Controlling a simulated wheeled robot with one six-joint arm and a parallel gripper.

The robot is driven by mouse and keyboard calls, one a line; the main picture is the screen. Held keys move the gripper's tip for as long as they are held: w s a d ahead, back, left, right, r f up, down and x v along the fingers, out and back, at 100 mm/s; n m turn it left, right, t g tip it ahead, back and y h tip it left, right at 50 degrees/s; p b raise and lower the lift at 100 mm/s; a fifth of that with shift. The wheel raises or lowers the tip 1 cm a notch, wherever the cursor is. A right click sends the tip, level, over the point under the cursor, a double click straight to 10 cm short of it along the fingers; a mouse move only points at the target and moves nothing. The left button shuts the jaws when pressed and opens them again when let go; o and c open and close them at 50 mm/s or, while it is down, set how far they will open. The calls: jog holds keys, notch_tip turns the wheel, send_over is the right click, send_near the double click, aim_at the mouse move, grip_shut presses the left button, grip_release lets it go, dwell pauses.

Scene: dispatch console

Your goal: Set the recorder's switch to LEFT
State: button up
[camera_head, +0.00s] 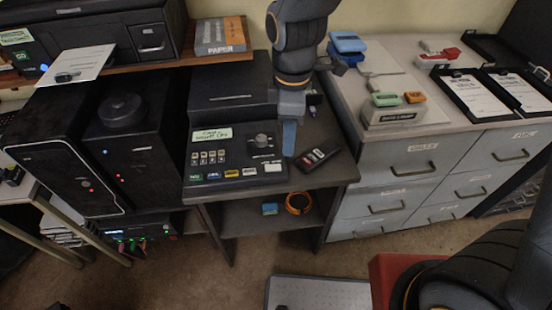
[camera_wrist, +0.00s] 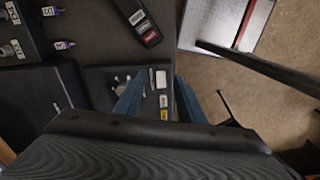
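The black console unit on the desk (camera_head: 235,150), which I take for the recorder, has a sloped panel with a round grey knob (camera_head: 262,140), a row of small switches (camera_head: 208,157) and coloured labels along its front. I cannot tell which control is the named switch or how it is set. My gripper (camera_head: 289,138) points down beside the panel's right edge, with blue fingers. In the wrist view my gripper (camera_wrist: 158,100) has its two fingers apart, with part of the panel and its labels between them. Nothing is held.
A black handheld device (camera_head: 318,157) lies on the desk right of the panel. An orange ring (camera_head: 298,203) and a small blue object (camera_head: 270,209) sit on the shelf below. Grey drawers (camera_head: 410,172) stand at right, black cabinets (camera_head: 125,140) at left. Floor in front is partly free.

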aim_at(277, 167)
jog(key=shift+s+a+f+n+p, duration=0.15)
jog(key=shift+a+f+n, duration=0.3)
jog(key=shift+f, duration=0.95)
jog(key=shift+s+a+f+n+p, duration=0.1)
jog(key=shift+a+f+n+p, duration=0.3)
jog(key=shift+f, duration=1)
jog(key=shift+s+a+f+n+p, duration=0.1)
jog(key=shift+a+f+n, duration=0.35)
jog(key=shift+f, duration=0.95)
